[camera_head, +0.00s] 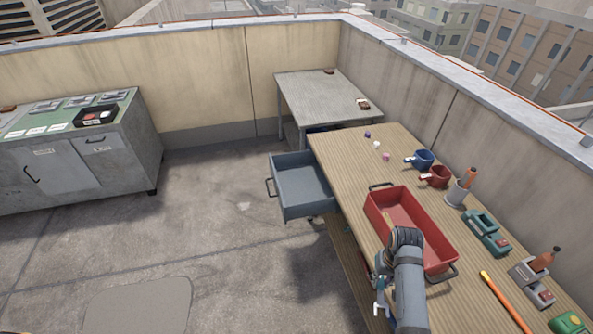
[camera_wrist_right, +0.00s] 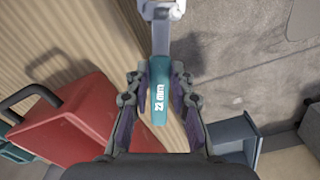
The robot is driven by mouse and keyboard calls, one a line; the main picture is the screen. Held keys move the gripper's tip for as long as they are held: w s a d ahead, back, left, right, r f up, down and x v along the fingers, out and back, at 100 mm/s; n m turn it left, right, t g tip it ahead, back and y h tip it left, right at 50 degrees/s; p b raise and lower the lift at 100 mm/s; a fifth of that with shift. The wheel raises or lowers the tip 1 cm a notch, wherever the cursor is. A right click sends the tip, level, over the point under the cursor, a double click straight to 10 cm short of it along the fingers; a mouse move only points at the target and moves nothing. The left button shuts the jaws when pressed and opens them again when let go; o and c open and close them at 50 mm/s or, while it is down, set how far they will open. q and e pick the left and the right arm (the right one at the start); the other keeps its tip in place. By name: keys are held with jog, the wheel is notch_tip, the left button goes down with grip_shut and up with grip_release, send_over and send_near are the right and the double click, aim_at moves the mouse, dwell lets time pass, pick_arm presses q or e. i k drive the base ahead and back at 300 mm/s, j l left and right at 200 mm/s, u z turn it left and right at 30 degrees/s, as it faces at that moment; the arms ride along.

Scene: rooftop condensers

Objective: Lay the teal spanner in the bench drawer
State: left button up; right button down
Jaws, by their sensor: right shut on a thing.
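The teal spanner (camera_wrist_right: 159,90) has a silver shaft and a handle marked "22 mm". My right gripper (camera_wrist_right: 158,75) is shut on its teal handle, with the silver end pointing away at the top of the right wrist view. In the head view, my right gripper (camera_head: 382,282) is at the left edge of the wooden bench, and the spanner (camera_head: 379,303) shows below it. The blue-grey bench drawer (camera_head: 304,206) is pulled open at the bench's far left and looks empty; it also shows in the right wrist view (camera_wrist_right: 237,135), lower right. My left gripper is not visible.
A red tray (camera_head: 440,232) stands on the bench (camera_head: 345,155) beside my right arm. Blue and red mugs, a holder and several tools line the bench's right side. A grey table (camera_head: 315,92) stands behind. Open floor (camera_head: 220,225) lies left of the drawer.

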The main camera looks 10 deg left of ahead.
aim_at(305, 187)
jog(key=i+j, duration=0.3)
jog(key=i+j+z, duration=0.15)
jog(key=i+j, duration=0.4)
jog(key=j, duration=0.25)
jog(key=i+j+z, duration=0.15)
jog(key=i+j, duration=0.4)
jog(key=j, duration=0.25)
jog(key=i+j+z, duration=0.15)
jog(key=j, duration=0.25)
jog(key=i, duration=0.1)
